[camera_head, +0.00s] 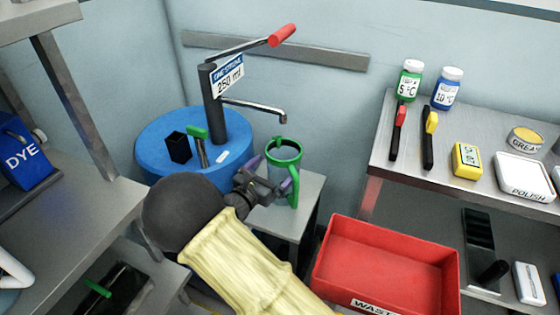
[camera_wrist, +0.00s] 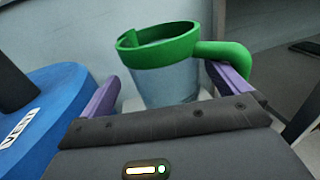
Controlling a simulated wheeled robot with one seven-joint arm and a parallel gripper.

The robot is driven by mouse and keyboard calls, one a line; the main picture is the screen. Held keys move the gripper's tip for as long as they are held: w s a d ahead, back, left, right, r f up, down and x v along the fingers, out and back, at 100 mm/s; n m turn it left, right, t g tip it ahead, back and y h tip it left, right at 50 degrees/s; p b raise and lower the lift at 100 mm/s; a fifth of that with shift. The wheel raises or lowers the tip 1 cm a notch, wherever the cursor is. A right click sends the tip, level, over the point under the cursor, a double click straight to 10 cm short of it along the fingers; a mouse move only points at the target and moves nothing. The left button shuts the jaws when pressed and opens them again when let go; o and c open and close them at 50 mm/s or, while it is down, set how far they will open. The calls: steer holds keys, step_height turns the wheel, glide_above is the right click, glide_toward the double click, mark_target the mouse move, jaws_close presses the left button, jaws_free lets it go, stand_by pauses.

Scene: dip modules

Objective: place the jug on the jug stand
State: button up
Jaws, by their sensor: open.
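The jug (camera_head: 284,156) has a green rim and handle and a clear grey-blue body. It stands upright on the small grey jug stand (camera_head: 311,191), under the pump's spout. In the wrist view the jug (camera_wrist: 168,86) is right ahead, its green handle toward the right finger. My gripper (camera_head: 272,173) is at the stand with its purple fingers apart, one on each side of the jug. In the wrist view my gripper (camera_wrist: 165,98) is open, and the right finger overlaps the area under the handle. Whether either finger touches the jug I cannot tell.
A blue drum (camera_head: 160,143) with a dark pump and spout (camera_head: 256,107) stands left of the jug. A red waste bin (camera_head: 385,262) is at lower right. A metal shelf (camera_head: 400,165) with bottles and tools is at right. A blue dye container (camera_head: 25,155) is at left.

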steer(key=v, duration=0.7)
steer(key=shift+p, duration=0.45)
